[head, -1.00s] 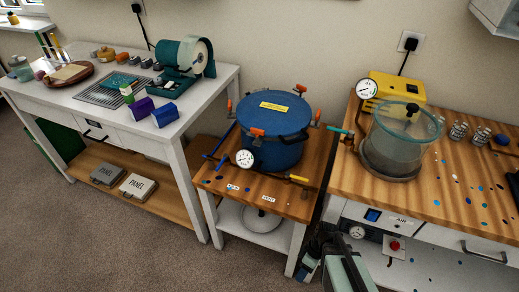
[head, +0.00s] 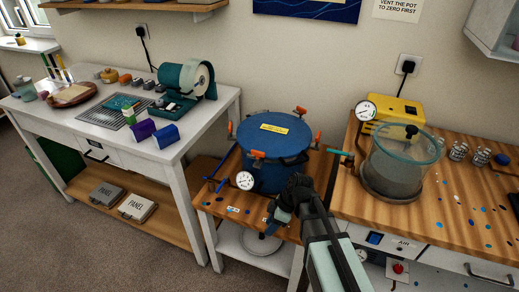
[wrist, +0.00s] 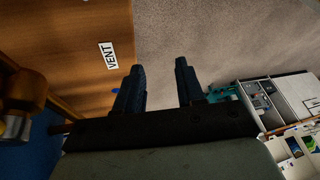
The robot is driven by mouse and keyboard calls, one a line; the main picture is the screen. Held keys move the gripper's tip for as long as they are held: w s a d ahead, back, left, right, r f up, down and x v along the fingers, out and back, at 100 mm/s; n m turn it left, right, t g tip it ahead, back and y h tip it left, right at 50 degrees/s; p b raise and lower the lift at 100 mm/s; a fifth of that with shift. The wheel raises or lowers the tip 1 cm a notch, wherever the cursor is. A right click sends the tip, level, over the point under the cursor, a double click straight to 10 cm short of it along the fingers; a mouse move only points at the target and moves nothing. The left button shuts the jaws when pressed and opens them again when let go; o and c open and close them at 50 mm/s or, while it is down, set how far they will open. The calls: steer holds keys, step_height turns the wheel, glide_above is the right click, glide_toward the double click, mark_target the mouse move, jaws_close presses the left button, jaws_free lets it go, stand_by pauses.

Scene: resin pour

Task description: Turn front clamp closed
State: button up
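The blue pressure pot (head: 268,176) stands on the small wooden-topped table, its lid (head: 285,127) on. The front clamp (head: 257,155) has an orange handle at the lid's front rim; whether it is fastened I cannot tell. Other orange-handled clamps show at the back (head: 299,111) and right (head: 317,140) of the lid. My gripper (head: 280,210) is in front of the pot at its lower right, apart from the front clamp. In the wrist view my gripper (wrist: 158,82) is open, with nothing between the fingers. An orange-brown part (wrist: 24,92), not clearly identifiable, shows at the left there.
A gauge (head: 245,180) sits at the pot's front left. A VENT label (wrist: 108,55) lies on the tabletop near my fingers. The right bench holds a clear chamber (head: 402,165) and a yellow unit (head: 393,112). The left bench (head: 165,153) carries tools and colored blocks. Floor lies between the benches.

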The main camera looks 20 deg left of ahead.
steer(key=w+a+r+m+t, duration=0.1)
steer(key=w+a+r+m, duration=0.15)
steer(key=r, duration=0.45)
steer(key=w+a+r+m, duration=0.1)
steer(key=w+a+r, duration=0.15)
steer(key=r, duration=0.35)
step_height(320, 180, up, 20)
steer(key=m+t+y, duration=0.2)
glide_above(258, 151)
steer(key=s+d, duration=0.3)
steer(key=s, duration=0.1)
steer(key=shift+w+d+n+h, duration=0.8)
steer(key=shift+w+d+n, duration=0.6)
steer(key=shift+w, duration=0.6)
steer(key=x, duration=1.3)
steer(key=shift+s+a, duration=0.2)
steer(key=shift+c, duration=0.4)
jaws_close()
